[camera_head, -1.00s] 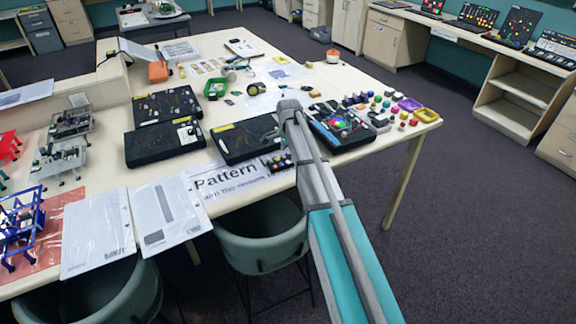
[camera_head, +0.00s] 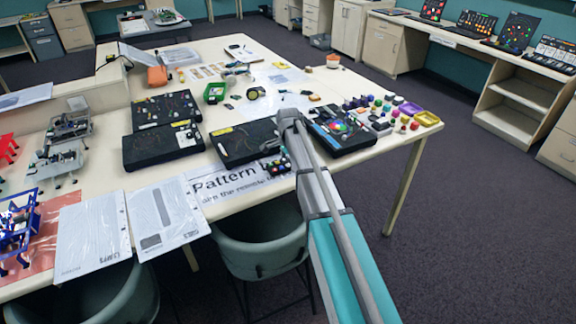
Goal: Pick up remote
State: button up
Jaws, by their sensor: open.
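I cannot make out a remote for certain. A small dark object with coloured spots (camera_head: 277,166) lies by the table's front edge, just left of my arm and partly hidden by it; I cannot tell what it is. A white sheet (camera_head: 168,213) at the front edge carries a long grey strip, which looks printed or flat. My arm reaches up from the bottom right to the front edge of the table. My gripper does not show; the arm's far end is hidden behind its own link.
The pale table (camera_head: 330,84) bears several black cases, such as one at left (camera_head: 163,146) and one beside my arm (camera_head: 343,132). Small coloured parts crowd the right corner. A green chair (camera_head: 262,250) stands under the front edge. Floor at right is clear.

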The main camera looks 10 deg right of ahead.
jog(key=c, duration=1)
jog(key=shift+r, duration=0.15)
jog(key=shift+r+p, duration=0.95)
jog(key=shift+p, duration=0.2)
jog(key=s+r+p, duration=0.3)
jog(key=s, duration=0.1)
jog(key=s+r+p, duration=0.4)
jog(key=s, duration=0.1)
jog(key=s+r+p, duration=0.3)
jog(key=s, duration=0.2)
jog(key=shift+a+r+p, duration=0.35)
jog(key=shift+r, duration=0.05)
